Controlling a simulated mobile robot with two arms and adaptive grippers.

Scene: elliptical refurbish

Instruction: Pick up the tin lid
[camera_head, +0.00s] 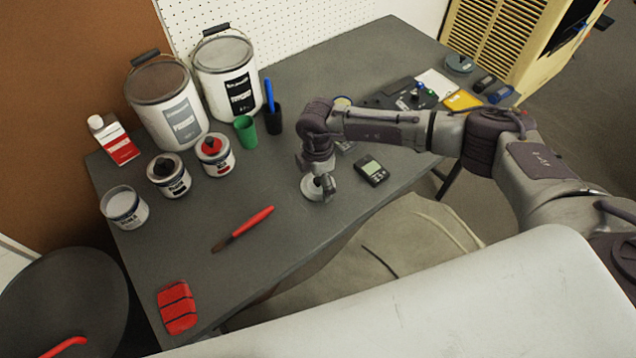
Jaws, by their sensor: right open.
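A small round pale disc, which looks like the tin lid (309,188), lies on the grey table (290,228) near its front edge. My right gripper (325,194) points down over the disc's right side and hides part of it. Its fingers are open, and I cannot tell whether they touch the disc. My left gripper is not in view.
A red-handled brush (243,228) lies to the left. Paint buckets (228,75), small tins (168,176) and a green cup (246,131) stand at the back left. The table's front middle is clear.

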